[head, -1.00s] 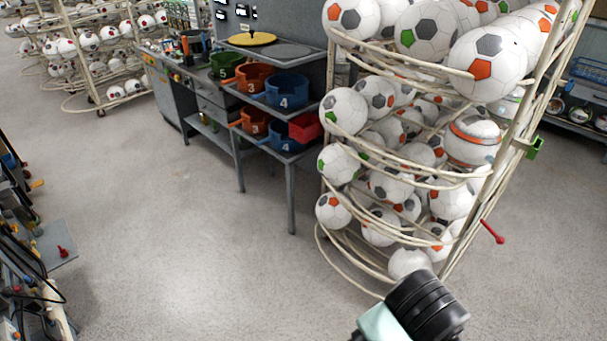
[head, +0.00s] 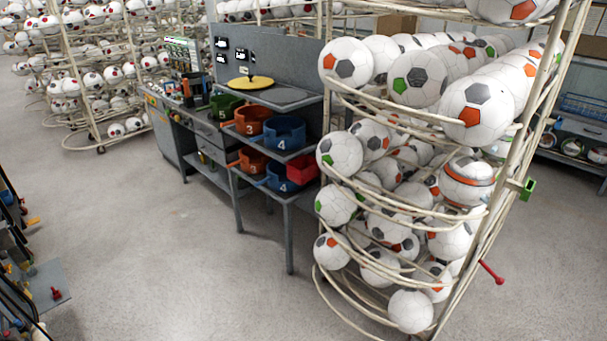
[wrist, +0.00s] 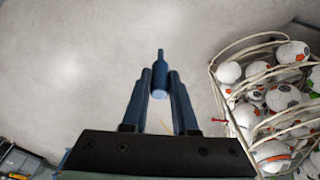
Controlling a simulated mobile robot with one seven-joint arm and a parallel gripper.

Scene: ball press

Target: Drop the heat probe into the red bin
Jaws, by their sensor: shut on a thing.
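In the wrist view my gripper (wrist: 160,82) is shut on a dark blue, bottle-shaped thing with a narrow neck, which I take to be the heat probe (wrist: 160,68). It sits between the two fingers, its narrow end pointing away from the gripper, over bare floor. My gripper does not show in the head view. The red bin (head: 302,168) stands on the lower shelf of the grey workbench, at its right end beside a blue bin. The ball rack partly covers the bench end near it.
A tall wire rack (head: 520,190) full of soccer balls stands right of the bench. Blue (head: 284,134) and orange (head: 252,120) numbered bins share the bench shelves. The floor (head: 170,260) at centre left is clear.

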